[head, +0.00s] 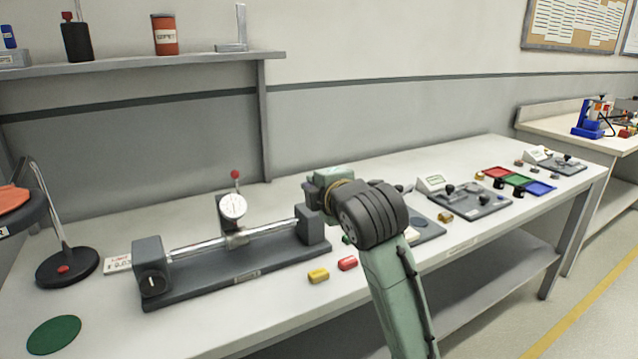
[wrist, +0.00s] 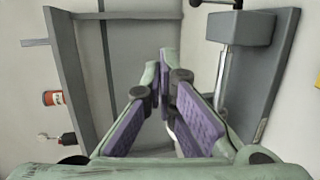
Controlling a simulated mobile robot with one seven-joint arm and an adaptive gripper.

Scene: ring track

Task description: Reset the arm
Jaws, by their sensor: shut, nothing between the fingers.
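My arm (head: 395,290) rises from the bottom of the head view and bends at a dark joint over the front of the workbench (head: 240,325). Its green far end (head: 330,178) points away, near the right end of a bench fixture; the fingers cannot be made out there. In the wrist view my gripper (wrist: 164,72) shows two green fingers with purple pads, their tips together and nothing between them. It appears to be above the bench, pointing toward the wall and shelf.
A shaft fixture (head: 215,278) with a dial gauge (head: 233,207) stands close to my arm. Yellow (head: 318,276) and red (head: 347,263) blocks lie before it. A wall shelf (head: 130,62) holds bottles. Coloured trays (head: 517,179) and plates sit right. A lamp base (head: 67,267) stands left.

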